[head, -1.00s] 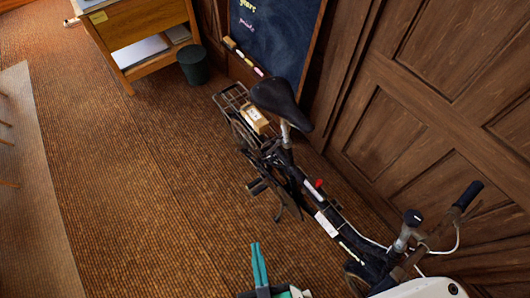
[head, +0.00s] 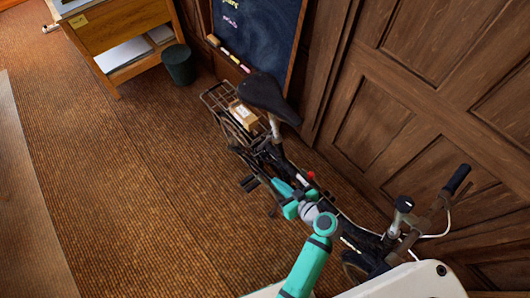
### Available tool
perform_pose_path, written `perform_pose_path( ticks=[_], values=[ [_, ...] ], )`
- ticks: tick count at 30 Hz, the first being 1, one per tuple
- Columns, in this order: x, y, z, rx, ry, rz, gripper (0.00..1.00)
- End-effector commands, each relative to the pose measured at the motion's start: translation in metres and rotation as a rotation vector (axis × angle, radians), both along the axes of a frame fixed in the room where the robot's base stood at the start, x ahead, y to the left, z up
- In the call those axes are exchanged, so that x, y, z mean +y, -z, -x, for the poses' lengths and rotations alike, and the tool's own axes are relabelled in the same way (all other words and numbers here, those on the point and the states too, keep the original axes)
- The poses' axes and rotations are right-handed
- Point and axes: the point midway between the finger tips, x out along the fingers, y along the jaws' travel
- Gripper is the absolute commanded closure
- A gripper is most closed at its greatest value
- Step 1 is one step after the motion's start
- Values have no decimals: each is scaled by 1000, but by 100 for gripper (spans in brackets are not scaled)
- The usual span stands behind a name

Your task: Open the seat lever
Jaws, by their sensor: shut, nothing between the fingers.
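A black folding bicycle stands beside the panelled wall. Its black saddle (head: 268,94) sits on a silver seat post (head: 275,128) that runs down into the dark frame. I cannot make out the seat lever clearly where the post meets the frame. A small red part (head: 311,175) shows lower on the frame. My teal gripper (head: 276,184) is shut and empty, at the bicycle's middle, below the seat post and left of the red part in the picture. I cannot tell whether it touches the frame. My arm covers part of the frame.
A rear rack (head: 218,98) carries a small cardboard box (head: 244,115). The handlebar (head: 440,200) is at the right near the wooden wall (head: 420,100). A chalkboard (head: 255,35), a dark bin (head: 178,66) and a wooden desk (head: 125,50) stand behind. Floor at left is clear.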

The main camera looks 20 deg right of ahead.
Motion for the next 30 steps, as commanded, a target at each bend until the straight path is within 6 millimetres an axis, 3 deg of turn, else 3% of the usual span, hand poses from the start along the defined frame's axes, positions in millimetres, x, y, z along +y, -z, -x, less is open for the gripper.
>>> perform_pose_path(
  ticks=[1,3,10,17,30],
  values=[
    [-16,-12,-6,-39,-26,8,100],
    [-27,-26,-10,-86,-69,18,100],
    [-47,-51,-13,-171,-144,45,100],
    [-38,-46,-33,-178,-153,46,100],
    [-8,-21,-103,-175,-151,46,100]
  ],
)
